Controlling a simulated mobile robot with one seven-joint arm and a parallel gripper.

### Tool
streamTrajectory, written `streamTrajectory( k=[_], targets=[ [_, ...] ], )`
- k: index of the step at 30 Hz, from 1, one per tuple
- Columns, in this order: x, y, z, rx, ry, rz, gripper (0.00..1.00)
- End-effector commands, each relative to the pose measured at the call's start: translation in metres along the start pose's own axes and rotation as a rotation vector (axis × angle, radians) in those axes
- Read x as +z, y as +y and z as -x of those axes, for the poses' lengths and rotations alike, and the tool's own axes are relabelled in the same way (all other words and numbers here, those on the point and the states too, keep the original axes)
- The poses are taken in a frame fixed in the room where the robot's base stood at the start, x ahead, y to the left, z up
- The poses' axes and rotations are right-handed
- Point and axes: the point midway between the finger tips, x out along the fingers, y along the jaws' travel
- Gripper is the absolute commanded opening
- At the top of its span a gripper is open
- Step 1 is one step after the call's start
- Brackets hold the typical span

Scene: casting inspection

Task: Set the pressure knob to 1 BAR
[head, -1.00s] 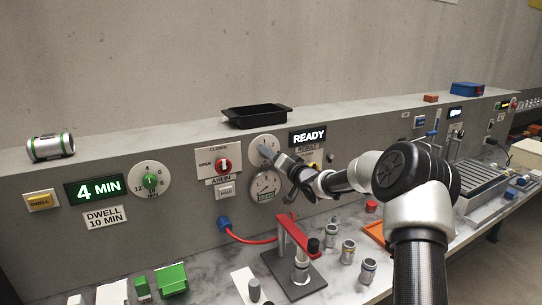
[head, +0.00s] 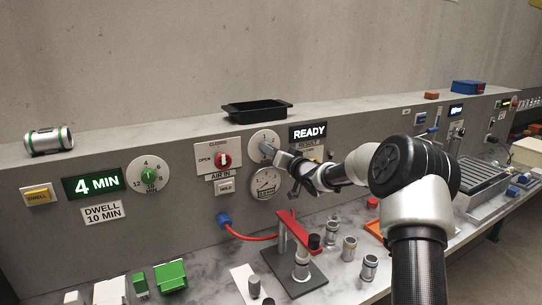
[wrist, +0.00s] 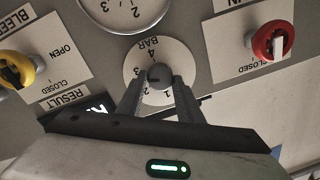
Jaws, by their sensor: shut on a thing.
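The pressure knob (wrist: 158,74) is a small dark grey knob in the middle of a round white dial (wrist: 136,58) marked with numbers and BAR. The wrist view shows this dial upside down, and the knob's pointer is too hidden to read its setting. My gripper (wrist: 160,80) is shut on the knob, one finger on each side. In the head view my gripper (head: 270,151) reaches the dial (head: 261,134) from the right and covers part of its face. The READY display (head: 308,133) is lit beside the dial.
A pressure gauge (head: 265,184) sits just below the dial. The red AIR IN valve (head: 223,160) is to its left; a yellow bleed valve (wrist: 16,70) is on the other side. A red press lever (head: 300,236) and several metal cylinders stand on the bench below.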

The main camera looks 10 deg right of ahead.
Motion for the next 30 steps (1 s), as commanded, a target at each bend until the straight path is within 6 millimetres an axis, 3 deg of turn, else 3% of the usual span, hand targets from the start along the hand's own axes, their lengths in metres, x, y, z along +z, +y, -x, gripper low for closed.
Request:
streamTrajectory(
  k=[30],
  targets=[
    [0.0039, -0.0035, -0.0007, 0.042, -0.049, 0.966, 0.11]
  ],
)
